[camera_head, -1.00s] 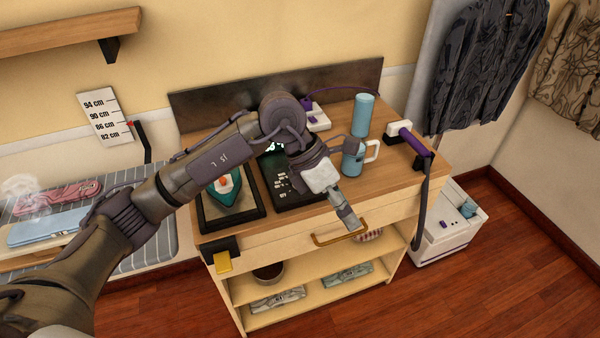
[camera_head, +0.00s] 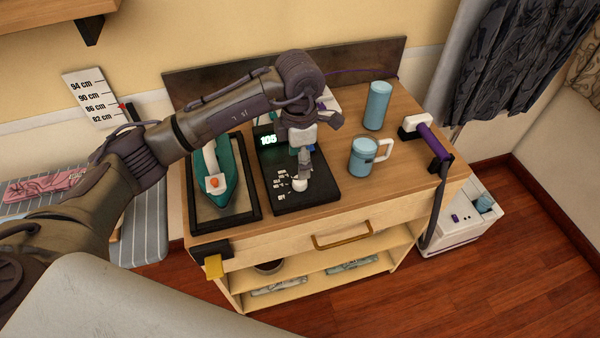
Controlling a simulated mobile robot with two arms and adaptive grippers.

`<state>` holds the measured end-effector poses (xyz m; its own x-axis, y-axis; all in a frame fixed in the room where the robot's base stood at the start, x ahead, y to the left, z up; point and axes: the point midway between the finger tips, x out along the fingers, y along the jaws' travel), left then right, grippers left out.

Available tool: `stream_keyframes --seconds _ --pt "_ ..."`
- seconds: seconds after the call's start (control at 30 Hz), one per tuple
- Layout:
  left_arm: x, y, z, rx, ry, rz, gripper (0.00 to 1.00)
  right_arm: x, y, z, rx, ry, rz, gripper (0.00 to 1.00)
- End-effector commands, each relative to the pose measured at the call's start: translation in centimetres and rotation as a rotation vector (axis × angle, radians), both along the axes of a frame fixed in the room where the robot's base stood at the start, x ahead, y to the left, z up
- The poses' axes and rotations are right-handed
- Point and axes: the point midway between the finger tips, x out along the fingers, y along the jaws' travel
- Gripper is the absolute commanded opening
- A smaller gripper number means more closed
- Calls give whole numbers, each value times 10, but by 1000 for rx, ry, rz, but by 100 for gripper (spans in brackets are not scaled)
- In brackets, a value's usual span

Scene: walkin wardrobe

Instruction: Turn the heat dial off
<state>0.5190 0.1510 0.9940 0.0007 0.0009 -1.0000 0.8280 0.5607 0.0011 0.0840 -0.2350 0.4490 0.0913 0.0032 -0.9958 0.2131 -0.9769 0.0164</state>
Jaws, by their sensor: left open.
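The black control panel (camera_head: 318,192) lies flat on the wooden cabinet top, with a lit display (camera_head: 268,140) reading about 105 at its back. The white heat dial (camera_head: 300,184) sits near the panel's front, beside small white markings (camera_head: 281,178). My left gripper (camera_head: 303,178) points down over the panel, its fingertips at or just above the dial. The fingers are open; I cannot tell whether they touch the dial, as they partly cover it. My right gripper is not in view.
A teal iron (camera_head: 226,180) stands in a black tray left of the panel. A blue mug (camera_head: 362,157), a blue cylinder (camera_head: 376,106) and a purple-handled steamer head (camera_head: 434,141) stand to the right. A drawer handle (camera_head: 342,235) juts out in front.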

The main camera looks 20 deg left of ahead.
Motion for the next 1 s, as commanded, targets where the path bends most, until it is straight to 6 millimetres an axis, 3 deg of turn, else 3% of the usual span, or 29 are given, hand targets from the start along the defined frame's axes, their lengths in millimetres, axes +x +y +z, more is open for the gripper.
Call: stream_keyframes --seconds 0.2,0.33,0.77,1.0 --pt "-1 0 -43 -1 4 0 63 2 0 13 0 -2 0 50" --pt "0 0 -60 -1 3 0 63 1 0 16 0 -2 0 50" --pt "0 -1 -72 -1 -1 -1 63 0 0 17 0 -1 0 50" --pt "0 0 -72 -1 -1 -1 27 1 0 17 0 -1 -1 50"
